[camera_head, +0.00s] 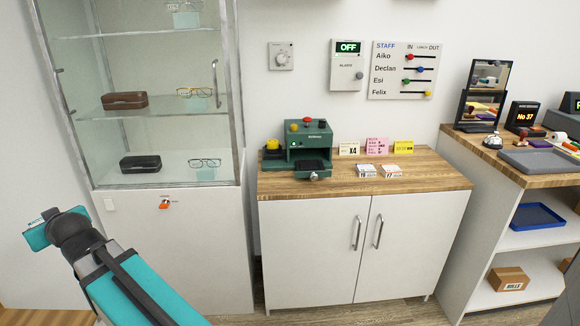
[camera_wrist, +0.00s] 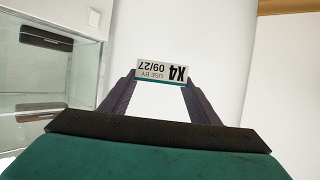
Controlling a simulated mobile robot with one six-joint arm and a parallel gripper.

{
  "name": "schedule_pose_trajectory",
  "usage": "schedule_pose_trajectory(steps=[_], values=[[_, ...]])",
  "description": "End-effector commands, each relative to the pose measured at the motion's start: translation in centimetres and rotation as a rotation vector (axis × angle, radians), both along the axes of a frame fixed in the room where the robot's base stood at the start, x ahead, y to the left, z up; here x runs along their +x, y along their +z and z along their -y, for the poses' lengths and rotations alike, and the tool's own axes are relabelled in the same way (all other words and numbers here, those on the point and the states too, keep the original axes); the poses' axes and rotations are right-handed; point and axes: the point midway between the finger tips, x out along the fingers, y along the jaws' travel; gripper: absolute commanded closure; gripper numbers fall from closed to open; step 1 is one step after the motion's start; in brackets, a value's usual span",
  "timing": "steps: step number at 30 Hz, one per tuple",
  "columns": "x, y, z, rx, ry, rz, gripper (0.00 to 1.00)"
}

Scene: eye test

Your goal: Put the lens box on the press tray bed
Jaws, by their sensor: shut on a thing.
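My gripper (camera_wrist: 160,82) is shut on a small white lens box (camera_wrist: 161,71) with a teal edge. In the wrist view its label reads "X4" and "USE BY 09/27", upside down. The box sits between the two dark fingertips, clear of any surface. In the head view my arm is at the lower left, in front of the glass cabinet, and the fingers are not clearly visible. The green press (camera_head: 308,140) stands on the wooden counter. Its dark tray bed (camera_head: 312,165) is at the front, with no box seen on it. My gripper is far left of the press.
Two small white boxes (camera_head: 366,171) (camera_head: 391,171) lie right of the press, before three cards: white (camera_head: 349,149), pink (camera_head: 377,147) and yellow (camera_head: 403,148). The alarm panel (camera_head: 347,65) reads OFF. The glass cabinet (camera_head: 150,100) stands left. The counter's right end is clear.

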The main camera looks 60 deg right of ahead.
Motion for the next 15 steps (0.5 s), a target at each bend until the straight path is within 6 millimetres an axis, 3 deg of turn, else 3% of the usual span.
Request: schedule_pose_trajectory(steps=[15], values=[[0.0, 0.0, 1.8, 0.000, -0.021, 0.000, 0.67]])
